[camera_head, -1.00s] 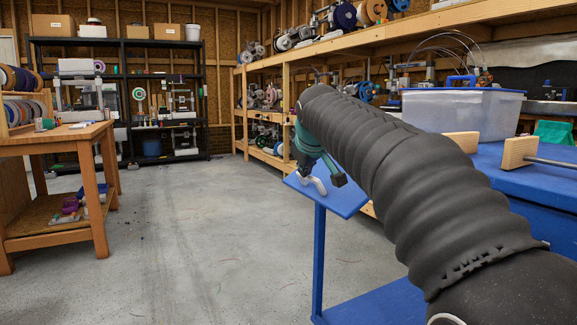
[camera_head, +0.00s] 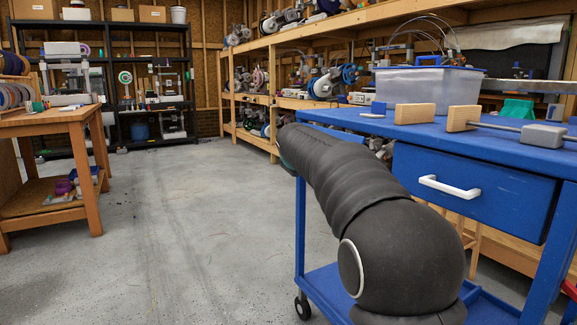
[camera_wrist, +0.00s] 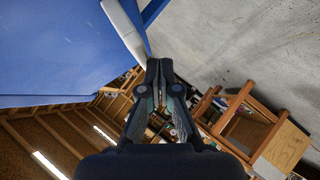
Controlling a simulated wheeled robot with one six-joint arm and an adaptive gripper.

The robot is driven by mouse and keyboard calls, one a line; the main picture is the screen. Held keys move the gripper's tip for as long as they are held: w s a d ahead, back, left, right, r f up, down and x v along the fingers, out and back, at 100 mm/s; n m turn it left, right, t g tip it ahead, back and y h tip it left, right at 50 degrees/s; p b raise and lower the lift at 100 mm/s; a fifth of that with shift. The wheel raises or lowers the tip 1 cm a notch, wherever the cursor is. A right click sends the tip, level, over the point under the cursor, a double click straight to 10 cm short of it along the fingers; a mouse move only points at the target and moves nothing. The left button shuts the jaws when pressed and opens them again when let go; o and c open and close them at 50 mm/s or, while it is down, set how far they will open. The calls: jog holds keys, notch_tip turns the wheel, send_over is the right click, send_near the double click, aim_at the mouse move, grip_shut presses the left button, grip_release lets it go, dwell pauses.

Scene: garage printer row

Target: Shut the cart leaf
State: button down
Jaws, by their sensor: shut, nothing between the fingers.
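The blue cart (camera_head: 345,116) stands at the right in the head view, with its tabletop and a drawer front (camera_head: 475,190) facing me. In the head view the gripper is mostly hidden beyond my arm.
A clear plastic bin with a blue lid (camera_head: 425,85) and wooden blocks (camera_head: 414,114) stand on the cart. A wooden table (camera_head: 75,117) is at the left, and a black shelf (camera_head: 190,75) behind. The grey floor (camera_head: 190,220) between is clear.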

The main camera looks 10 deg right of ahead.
jog(key=shift+w+d+f+p, duration=0.15)
jog(key=shift+w+d+f, duration=0.1)
jog(key=shift+d+f, duration=0.45)
jog(key=shift+w+d+f+p, duration=0.1)
jog(key=shift+w+d+f, duration=0.15)
jog(key=shift+d+f, duration=0.4)
jog(key=shift+w+d+f+p, duration=0.2)
jog(key=shift+d+f, duration=0.25)
jog(key=shift+d, duration=0.45)
jog(key=shift+w, duration=0.1)
